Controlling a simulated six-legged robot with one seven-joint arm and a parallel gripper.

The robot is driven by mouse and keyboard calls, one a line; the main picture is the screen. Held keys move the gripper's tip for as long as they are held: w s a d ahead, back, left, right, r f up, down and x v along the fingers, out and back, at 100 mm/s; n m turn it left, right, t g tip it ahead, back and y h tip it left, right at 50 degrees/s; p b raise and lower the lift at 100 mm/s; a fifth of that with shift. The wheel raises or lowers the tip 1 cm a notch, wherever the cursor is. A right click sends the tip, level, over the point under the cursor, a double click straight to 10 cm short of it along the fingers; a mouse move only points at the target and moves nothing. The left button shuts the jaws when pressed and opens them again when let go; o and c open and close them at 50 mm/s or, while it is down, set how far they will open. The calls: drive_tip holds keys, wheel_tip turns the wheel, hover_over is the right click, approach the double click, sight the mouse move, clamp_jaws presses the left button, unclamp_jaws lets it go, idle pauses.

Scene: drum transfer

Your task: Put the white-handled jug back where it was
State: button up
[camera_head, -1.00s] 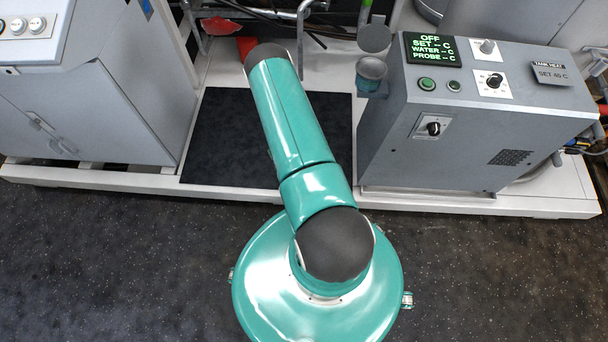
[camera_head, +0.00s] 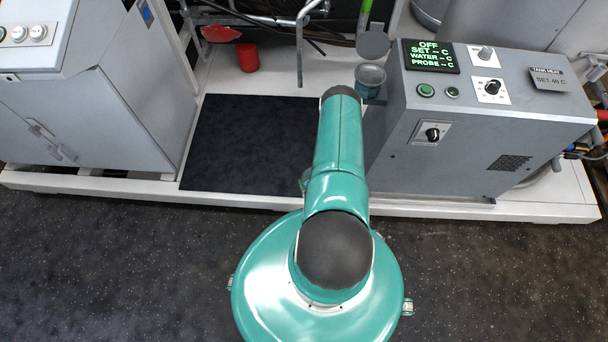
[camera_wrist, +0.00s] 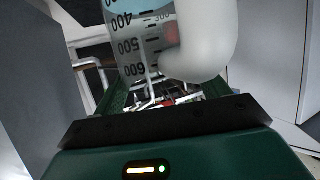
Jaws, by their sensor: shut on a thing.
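The jug (camera_wrist: 130,45) fills the top of the wrist view. It is clear, with black marks reading 400, 500 and 600, and it has a thick white handle (camera_wrist: 215,45) on its right side. A pale blue tint shows inside near the 400 mark. The jug's far end is cut off by the frame. My gripper (camera_wrist: 165,100) is shut on the jug; the exact contact of the fingers is unclear. In the head view my arm hides the gripper, and I cannot make out the jug there.
A black mat (camera_head: 245,145) lies clear on the white platform. A red cup (camera_head: 247,58) stands behind it. A grey cabinet (camera_head: 85,110) is at left.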

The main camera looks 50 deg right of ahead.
drive_tip(key=w+d+f, duration=0.6)
drive_tip(key=w+f, duration=0.4)
drive_tip(key=f, duration=0.2)
drive_tip(key=shift+w+d, duration=0.2)
drive_tip(key=shift+w, duration=0.1)
drive_tip(key=shift+f, duration=0.25)
drive_tip(key=o, duration=1.8)
